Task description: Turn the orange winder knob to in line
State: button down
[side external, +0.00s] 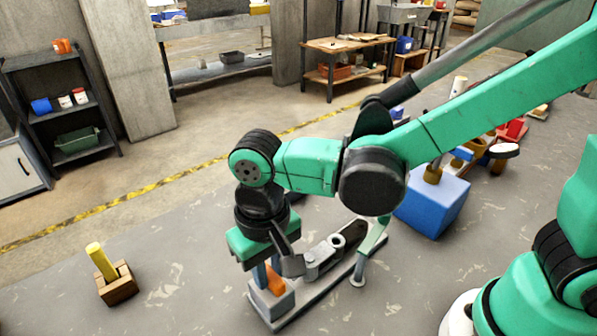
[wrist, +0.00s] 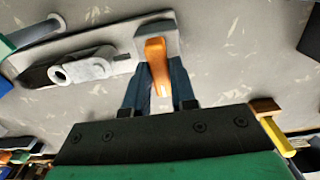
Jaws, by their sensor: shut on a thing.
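The orange winder knob (wrist: 155,58) stands on a light grey block (wrist: 171,30) at one end of a long grey plate. In the wrist view its long arm points down toward my gripper, roughly crosswise to the plate's length. In the side view the knob (side external: 275,281) is partly covered by my gripper (side external: 266,276). In the wrist view the two dark blue fingers of my gripper (wrist: 158,82) lie on either side of the knob, shut on it. My gripper hangs above the plate (side external: 318,296).
A grey and black fitting (side external: 325,252) lies on the plate beside the knob block. A blue block (side external: 432,208) stands to the right. A wooden block with a yellow peg (side external: 117,285) stands at the left, with bare table between.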

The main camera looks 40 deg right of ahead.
aim_at(270, 272)
jog(key=c, duration=0.7)
grip_release()
jog(key=shift+r, duration=2.8)
jog(key=d+t, duration=0.2)
jog(key=d, duration=0.4)
jog(key=d+t, duration=0.2)
jog(key=d, duration=0.3)
jog(key=d+r+t, duration=0.1)
jog(key=d+t, duration=0.2)
jog(key=d, duration=0.3)
jog(key=shift+w+d, duration=0.35)
